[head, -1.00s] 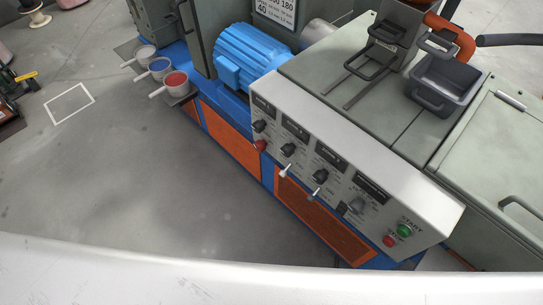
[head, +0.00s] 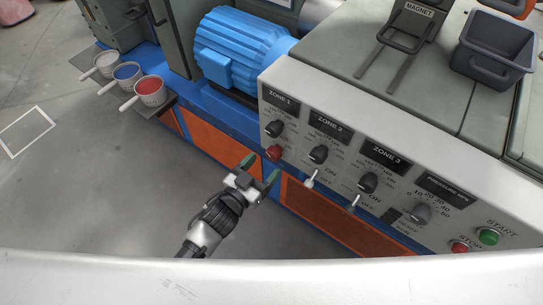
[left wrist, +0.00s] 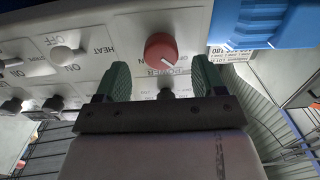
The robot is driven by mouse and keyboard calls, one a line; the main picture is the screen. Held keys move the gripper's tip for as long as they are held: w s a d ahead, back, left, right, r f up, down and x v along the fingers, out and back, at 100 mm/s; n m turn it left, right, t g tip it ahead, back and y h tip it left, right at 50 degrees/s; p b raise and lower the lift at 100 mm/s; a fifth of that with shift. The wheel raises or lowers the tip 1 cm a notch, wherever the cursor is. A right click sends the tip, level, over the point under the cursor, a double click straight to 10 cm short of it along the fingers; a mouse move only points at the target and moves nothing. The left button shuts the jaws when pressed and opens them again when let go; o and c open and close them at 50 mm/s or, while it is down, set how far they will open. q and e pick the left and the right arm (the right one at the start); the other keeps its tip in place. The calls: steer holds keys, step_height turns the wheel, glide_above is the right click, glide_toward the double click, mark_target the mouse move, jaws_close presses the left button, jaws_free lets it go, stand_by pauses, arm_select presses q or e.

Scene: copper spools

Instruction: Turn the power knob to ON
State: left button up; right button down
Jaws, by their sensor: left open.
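The red power knob (head: 274,153) sits low on the left end of the control panel (head: 330,150), below the ZONE 1 dial. In the left wrist view the round red knob (left wrist: 162,53) has a pale line pointing to the lower right, over the word POWER. My left gripper (head: 262,168) is open and empty, just in front of the panel, with its green fingers toward the knob. In the left wrist view the fingers (left wrist: 161,80) stand to either side of the knob in the picture, apart from it. My right gripper is not in view.
Toggle switches (head: 310,180) and black zone dials (head: 318,154) lie right of the knob. Green START (head: 488,236) and red STOP (head: 460,247) buttons are at the far right. A blue motor (head: 240,48) stands behind. Cups (head: 150,91) with handles stand at left.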

mark_target(271, 158)
arm_select(q)
steer(key=x, duration=0.4)
steer(key=shift+w, duration=0.1)
steer(key=shift+c, duration=0.5)
steer(key=c, duration=0.8)
steer(key=shift+c, duration=0.2)
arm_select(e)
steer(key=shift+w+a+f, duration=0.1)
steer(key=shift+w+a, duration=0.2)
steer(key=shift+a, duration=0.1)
